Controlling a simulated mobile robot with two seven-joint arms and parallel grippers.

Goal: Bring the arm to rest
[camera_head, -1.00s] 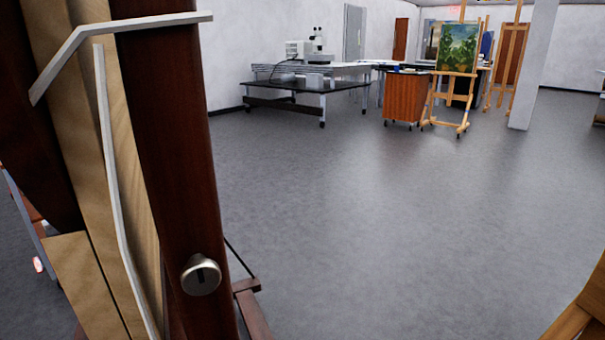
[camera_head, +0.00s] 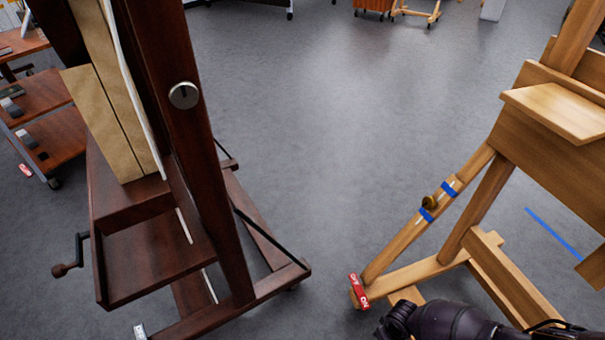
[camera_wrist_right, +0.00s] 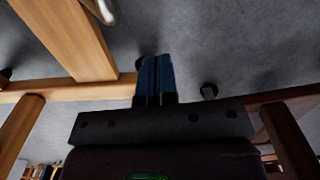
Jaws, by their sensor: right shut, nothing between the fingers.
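My right gripper (camera_wrist_right: 154,80) shows in the right wrist view with its two blue fingers side by side. It is shut and empty, above the grey floor and near light wooden beams. In the head view, part of my dark right arm (camera_head: 450,322) shows at the bottom right, in front of the light wooden easel (camera_head: 490,200). I cannot make out the fingers there. My left gripper is in neither view.
A dark wooden easel (camera_head: 190,150) with a crank stands at the left. The light easel's leg carries a small brownish-gold piece (camera_head: 429,202) between blue tape bands. A red tag (camera_head: 359,290) is at its foot. Open grey floor (camera_head: 320,130) lies between the easels.

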